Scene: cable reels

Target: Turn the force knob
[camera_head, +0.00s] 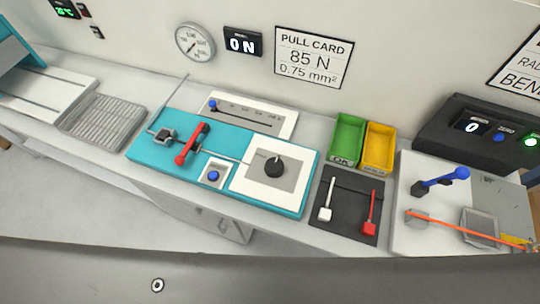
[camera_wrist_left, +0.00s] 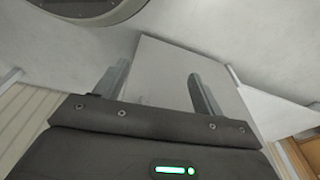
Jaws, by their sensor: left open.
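A display on the wall (camera_head: 243,42) reads "0 N", and a pull card (camera_head: 313,57) reads "85 N, 0.75 mm²". In the left wrist view my left gripper (camera_wrist_left: 155,85) is open with nothing between its fingers. It is apart from the knob, which does not show in that view. Neither gripper shows in the head view.
The teal fixture also carries a red lever (camera_head: 190,145) and a blue button (camera_head: 213,175). Green (camera_head: 347,140) and yellow (camera_head: 378,148) bins stand to its right. A black panel with white and red levers (camera_head: 347,205) and a blue-handled bending station (camera_head: 440,182) lie further right.

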